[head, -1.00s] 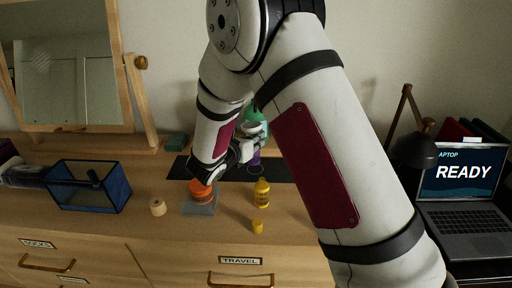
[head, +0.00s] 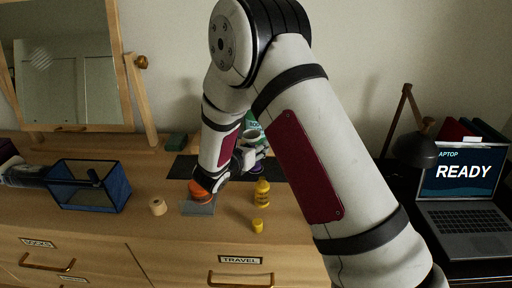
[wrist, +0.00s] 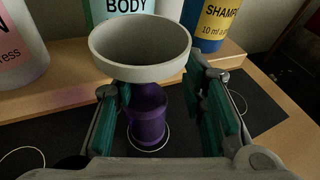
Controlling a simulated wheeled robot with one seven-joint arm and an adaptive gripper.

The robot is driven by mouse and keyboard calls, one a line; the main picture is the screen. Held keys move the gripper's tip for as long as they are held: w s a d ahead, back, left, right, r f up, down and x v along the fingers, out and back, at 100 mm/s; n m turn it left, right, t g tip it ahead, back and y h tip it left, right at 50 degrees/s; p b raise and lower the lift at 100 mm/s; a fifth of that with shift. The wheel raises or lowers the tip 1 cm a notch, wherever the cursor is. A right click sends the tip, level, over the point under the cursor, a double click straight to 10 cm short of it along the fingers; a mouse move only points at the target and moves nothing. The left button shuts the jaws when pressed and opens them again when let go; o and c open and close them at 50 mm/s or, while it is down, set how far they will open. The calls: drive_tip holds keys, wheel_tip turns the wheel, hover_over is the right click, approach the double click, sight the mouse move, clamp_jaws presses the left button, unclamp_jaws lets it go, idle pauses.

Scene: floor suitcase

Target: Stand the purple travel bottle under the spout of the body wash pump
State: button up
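The purple travel bottle (wrist: 147,118) stands upright on the dark mat, inside a thin pale ring, in the wrist view. A grey funnel-like cup (wrist: 140,65) is above it and hides its top; whether they touch is unclear. The funnel also shows in the head view (head: 250,137). My gripper (wrist: 165,105) has its teal-padded fingers on either side of the bottle, with visible gaps. The body wash bottle (wrist: 125,8), labelled BODY, stands behind on a wooden ledge. Its pump spout is out of the wrist view and cannot be made out in the head view.
A shampoo bottle (wrist: 208,22) and a pink-white bottle (wrist: 18,45) flank the body wash. In the head view, an orange item (head: 201,190), a yellow bottle (head: 262,191), a yellow cap (head: 258,226) and a tan roll (head: 158,207) stand nearer the dresser's front edge.

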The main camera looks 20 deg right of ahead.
drive_tip(key=shift+f, duration=0.1)
drive_tip(key=v, duration=1.2)
drive_tip(key=s+d+r+m+g, duration=0.4)
drive_tip(key=s+d+r+m, duration=0.25)
drive_tip(key=s+m, duration=0.2)
drive_tip(key=s+d+r+m+g, duration=0.5)
drive_tip(key=s+d+m, duration=0.2)
drive_tip(key=s+d, duration=0.15)
drive_tip(key=s+a+r+m+t+y, duration=0.1)
drive_tip(key=s+a+m+y, duration=0.2)
drive_tip(key=s+m+y, duration=0.2)
drive_tip(key=s+a+r+m+t+y, duration=0.1)
drive_tip(key=s+a+m+y, duration=0.3)
drive_tip(key=s+m, duration=0.4)
drive_tip(key=s+r+y, duration=0.1)
drive_tip(key=s, duration=0.1)
drive_tip(key=shift+s, duration=0.4)
